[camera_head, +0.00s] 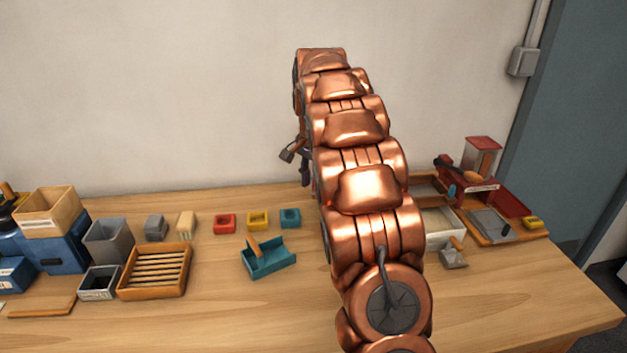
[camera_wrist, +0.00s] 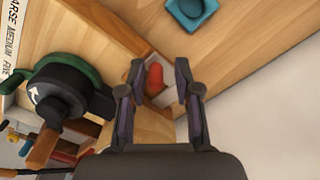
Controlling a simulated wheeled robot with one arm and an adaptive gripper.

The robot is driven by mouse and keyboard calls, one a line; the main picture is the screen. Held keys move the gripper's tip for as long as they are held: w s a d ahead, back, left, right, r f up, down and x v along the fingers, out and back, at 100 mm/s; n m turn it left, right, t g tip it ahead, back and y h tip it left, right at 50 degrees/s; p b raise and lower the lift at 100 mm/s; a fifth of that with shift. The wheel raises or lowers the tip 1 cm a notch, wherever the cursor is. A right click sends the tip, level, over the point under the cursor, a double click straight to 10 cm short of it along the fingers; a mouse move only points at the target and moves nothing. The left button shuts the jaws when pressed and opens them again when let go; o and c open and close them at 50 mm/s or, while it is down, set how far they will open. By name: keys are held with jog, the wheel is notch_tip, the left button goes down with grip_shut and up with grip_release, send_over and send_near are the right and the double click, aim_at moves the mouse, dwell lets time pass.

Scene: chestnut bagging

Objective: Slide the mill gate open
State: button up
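The mill's wooden body (camera_wrist: 112,28) fills the left and centre of the wrist view, with a partly cut-off label reading coarse, medium, fine. A black round part with a green rim (camera_wrist: 65,88) sits on it. A small red-orange tab (camera_wrist: 154,79), which may be the gate's handle, shows in a pale slot at the body's edge. My gripper (camera_wrist: 160,76) is open, its fingers on either side of the tab with gaps visible. In the head view my arm hides most of the mill, and my gripper shows only in part.
A teal dish (camera_wrist: 190,10) lies near the mill. In the head view, a teal scoop (camera_head: 270,260), a slatted wooden tray (camera_head: 150,285) and several bins stand left of my arm. A red machine (camera_head: 480,185) stands at right.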

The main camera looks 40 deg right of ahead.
aim_at(314, 179)
jog(key=shift+o, duration=0.3)
jog(key=shift+d+r, duration=0.1)
jog(key=shift+r, duration=3.65)
jog(key=shift+s, duration=0.1)
